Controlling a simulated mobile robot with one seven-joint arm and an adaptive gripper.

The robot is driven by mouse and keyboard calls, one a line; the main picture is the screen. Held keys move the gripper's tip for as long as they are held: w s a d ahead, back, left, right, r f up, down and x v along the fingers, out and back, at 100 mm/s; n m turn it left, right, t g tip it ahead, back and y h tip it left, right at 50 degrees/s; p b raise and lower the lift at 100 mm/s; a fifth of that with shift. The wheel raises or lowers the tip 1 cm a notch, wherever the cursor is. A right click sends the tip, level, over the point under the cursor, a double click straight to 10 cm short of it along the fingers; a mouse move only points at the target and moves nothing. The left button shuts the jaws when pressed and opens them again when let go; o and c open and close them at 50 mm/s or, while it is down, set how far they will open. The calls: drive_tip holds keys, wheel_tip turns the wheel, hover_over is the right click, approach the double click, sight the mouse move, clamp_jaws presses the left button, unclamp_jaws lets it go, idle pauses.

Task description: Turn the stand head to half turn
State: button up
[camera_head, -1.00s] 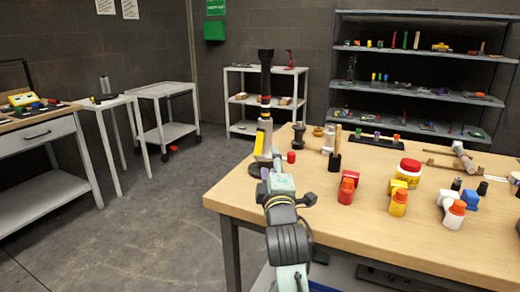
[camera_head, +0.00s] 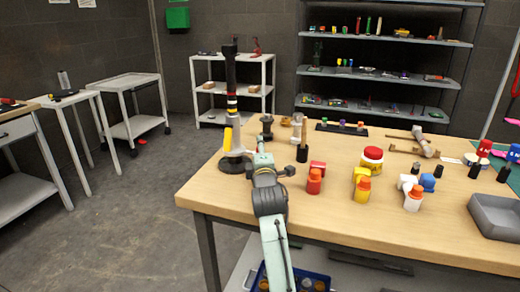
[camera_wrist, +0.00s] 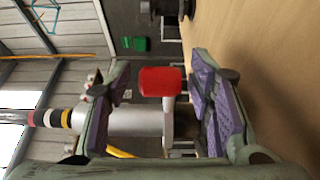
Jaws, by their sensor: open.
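The stand (camera_head: 231,90) is upright near the table's far left corner, with a dark upper column, coloured bands, a yellow and grey lower part and a round dark base (camera_head: 235,163). In the wrist view it lies sideways, showing a silver cylinder (camera_wrist: 108,122) and bands (camera_wrist: 50,118). A red knob or block (camera_wrist: 160,81) on a pale stem appears between my open fingers in that view; I cannot tell whether they touch it. My gripper (camera_wrist: 165,100) has purple pads. In the head view my gripper (camera_head: 261,148) is just right of the stand's lower part, and the red piece is hidden.
The wooden table (camera_head: 330,225) carries a dark spool (camera_head: 267,127), a red bottle-like piece (camera_head: 315,179), a yellow one (camera_head: 362,186), a white one (camera_head: 411,193), a red-lidded jar (camera_head: 372,159) and a grey tray (camera_head: 495,215). Clear floor (camera_head: 110,225) lies to the left.

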drive_tip(key=shift+w, duration=0.1)
drive_tip(key=shift+c, duration=0.3)
clamp_jaws()
idle(0.4)
